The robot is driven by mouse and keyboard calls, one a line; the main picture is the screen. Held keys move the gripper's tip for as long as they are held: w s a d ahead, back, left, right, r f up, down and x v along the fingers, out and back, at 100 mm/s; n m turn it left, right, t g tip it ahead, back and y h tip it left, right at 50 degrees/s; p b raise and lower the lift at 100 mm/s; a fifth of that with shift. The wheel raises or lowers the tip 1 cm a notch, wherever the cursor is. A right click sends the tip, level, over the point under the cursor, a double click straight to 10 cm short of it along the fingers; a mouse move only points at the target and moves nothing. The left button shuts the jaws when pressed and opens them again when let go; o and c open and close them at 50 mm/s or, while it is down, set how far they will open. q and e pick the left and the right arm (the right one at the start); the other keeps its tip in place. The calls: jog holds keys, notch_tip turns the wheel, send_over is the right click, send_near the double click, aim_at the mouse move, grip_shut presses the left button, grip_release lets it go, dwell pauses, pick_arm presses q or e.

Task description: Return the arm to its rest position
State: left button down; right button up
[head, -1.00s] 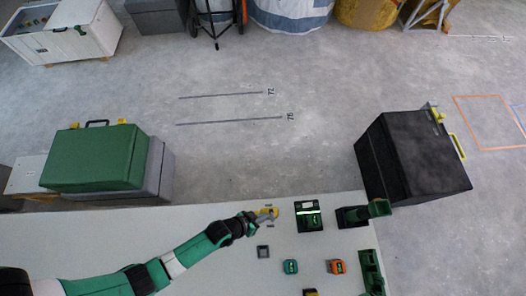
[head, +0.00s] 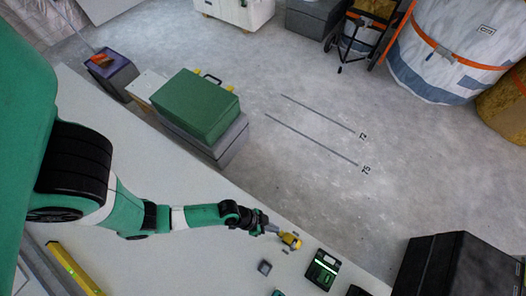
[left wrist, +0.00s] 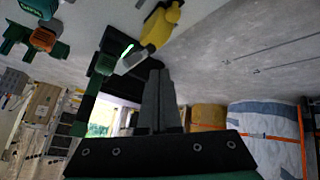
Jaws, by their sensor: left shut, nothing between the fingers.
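My left arm reaches across the pale tabletop (head: 215,268) in the head view. Its gripper (head: 275,230) is shut and empty, right beside a small yellow tool (head: 290,240) on the table. In the left wrist view the shut grey fingers (left wrist: 158,80) stand in the middle, and the yellow tool (left wrist: 162,24) shows beyond their tips, apart from them. My right gripper is in neither view.
A black and green charger with a lit strip (head: 322,269) and a small grey block (head: 264,267) lie near the gripper. A green case (head: 197,105) stands beyond the table edge. A black case (head: 455,268) is at lower right. A yellow level (head: 75,268) is at lower left.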

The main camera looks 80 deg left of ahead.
pick_arm(q)
jog(key=s+r, duration=0.1)
jog(key=s, duration=0.1)
jog(key=s+r+p, duration=0.1)
jog(key=s+r, duration=0.1)
jog(key=shift+s+a+r, duration=0.15)
jog(key=shift+s+r, duration=0.05)
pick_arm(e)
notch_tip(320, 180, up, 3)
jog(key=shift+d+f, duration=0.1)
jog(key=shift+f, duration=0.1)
